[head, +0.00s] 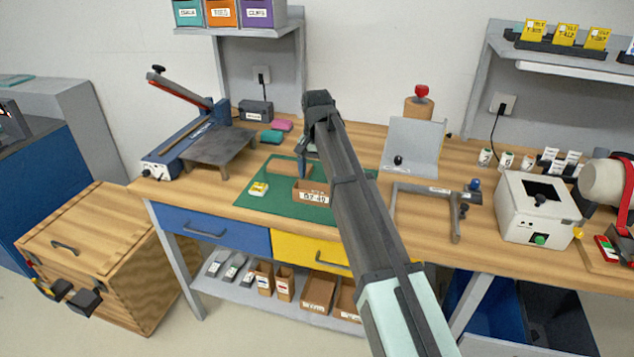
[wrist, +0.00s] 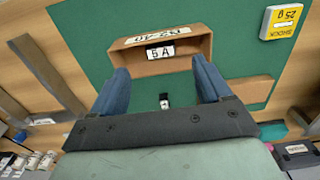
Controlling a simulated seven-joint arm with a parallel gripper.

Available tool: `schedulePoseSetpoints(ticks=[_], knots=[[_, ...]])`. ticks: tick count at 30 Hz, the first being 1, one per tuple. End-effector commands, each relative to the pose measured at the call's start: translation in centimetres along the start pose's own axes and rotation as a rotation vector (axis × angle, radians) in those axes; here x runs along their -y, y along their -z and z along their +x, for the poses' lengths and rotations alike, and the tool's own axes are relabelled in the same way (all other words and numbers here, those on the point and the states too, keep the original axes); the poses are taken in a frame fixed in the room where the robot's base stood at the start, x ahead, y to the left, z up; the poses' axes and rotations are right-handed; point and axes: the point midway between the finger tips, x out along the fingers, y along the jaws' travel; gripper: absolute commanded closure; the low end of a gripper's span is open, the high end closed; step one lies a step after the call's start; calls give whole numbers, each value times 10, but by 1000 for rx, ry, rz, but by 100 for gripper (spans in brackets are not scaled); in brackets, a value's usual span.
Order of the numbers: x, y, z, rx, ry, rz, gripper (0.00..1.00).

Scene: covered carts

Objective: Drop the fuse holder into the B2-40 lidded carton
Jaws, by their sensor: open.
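The brown B2-40 carton (head: 312,197) stands on the green mat, its top open. It also shows in the wrist view (wrist: 196,48). A piece with a white "5 A" label (wrist: 160,52), apparently the fuse holder, appears to lie inside the carton against the labelled wall. My gripper (head: 303,172) is open and empty above the mat, just behind the carton; its blue fingers (wrist: 160,88) are apart in the wrist view. A flat brown panel (head: 289,168), apparently the lid, lies on the mat behind and left of the carton. A small black-and-white item (wrist: 164,100) shows between the fingers; I cannot identify it.
A yellow "SHOCK" box (head: 259,188) sits on the green mat (head: 250,202) left of the carton. A grey metal frame (head: 425,189) and a white box with a green button (head: 535,205) stand to the right. A grey stand (head: 207,148) is at left.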

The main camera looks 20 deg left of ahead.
Motion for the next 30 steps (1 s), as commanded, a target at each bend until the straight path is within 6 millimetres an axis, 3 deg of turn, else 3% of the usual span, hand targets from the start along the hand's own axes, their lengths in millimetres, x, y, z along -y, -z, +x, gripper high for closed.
schedulePoseSetpoints(ticks=[6,12,19,30], knots=[[1,1,-45,-2,1,0,22],[0,1,-73,-1,0,0,22],[0,0,-88,0,0,0,22],[0,0,-89,0,0,0,22]])
